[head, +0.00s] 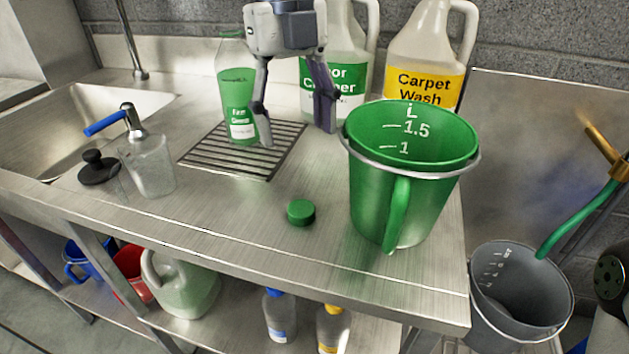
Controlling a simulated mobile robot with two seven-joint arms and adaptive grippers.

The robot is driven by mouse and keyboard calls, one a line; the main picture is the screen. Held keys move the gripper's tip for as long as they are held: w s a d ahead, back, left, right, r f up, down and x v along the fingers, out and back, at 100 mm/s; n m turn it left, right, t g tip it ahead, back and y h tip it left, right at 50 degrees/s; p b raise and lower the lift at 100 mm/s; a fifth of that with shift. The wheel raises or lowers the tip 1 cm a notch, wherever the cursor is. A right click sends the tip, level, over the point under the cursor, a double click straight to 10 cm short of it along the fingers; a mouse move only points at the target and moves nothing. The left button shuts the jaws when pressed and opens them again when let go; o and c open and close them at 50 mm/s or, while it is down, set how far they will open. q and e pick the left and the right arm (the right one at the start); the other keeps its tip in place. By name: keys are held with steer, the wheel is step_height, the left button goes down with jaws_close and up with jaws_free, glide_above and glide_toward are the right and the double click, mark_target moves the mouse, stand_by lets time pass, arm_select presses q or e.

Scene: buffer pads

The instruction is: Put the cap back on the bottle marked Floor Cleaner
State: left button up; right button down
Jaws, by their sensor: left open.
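A green cap (301,212) lies on the steel counter, left of the green measuring bucket. A clear bottle of green liquid (236,90) stands at the rack; its small green label is hard to read. A large white jug (350,75) behind has a green label reading "...or Cleaner", partly covered by my gripper; its top is out of frame. My left gripper (296,138) points down, open and empty, in front of the jug and right of the bottle. It is apart from the cap, which lies nearer the counter's front. My right gripper is not in view.
A green measuring bucket (380,195) stands right of the cap. A Carpet Wash jug (428,60) is behind it.

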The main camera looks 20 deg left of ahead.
arm_select(q)
steer(key=s, duration=0.1)
glide_above(301, 208)
steer(key=w, duration=0.1)
steer(key=f, duration=0.6)
steer(key=shift+w+a+f, duration=0.15)
steer(key=shift+a+f, duration=0.1)
steer(key=shift+f, duration=0.1)
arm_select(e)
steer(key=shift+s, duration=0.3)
arm_select(q)
steer(key=f, duration=0.2)
steer(key=s+f, duration=0.1)
steer(key=f, duration=0.2)
steer(key=shift+d, duration=0.15)
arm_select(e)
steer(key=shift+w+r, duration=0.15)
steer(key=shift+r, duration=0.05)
arm_select(q)
steer(key=c, duration=0.9)
steer(key=shift+o, duration=0.2)
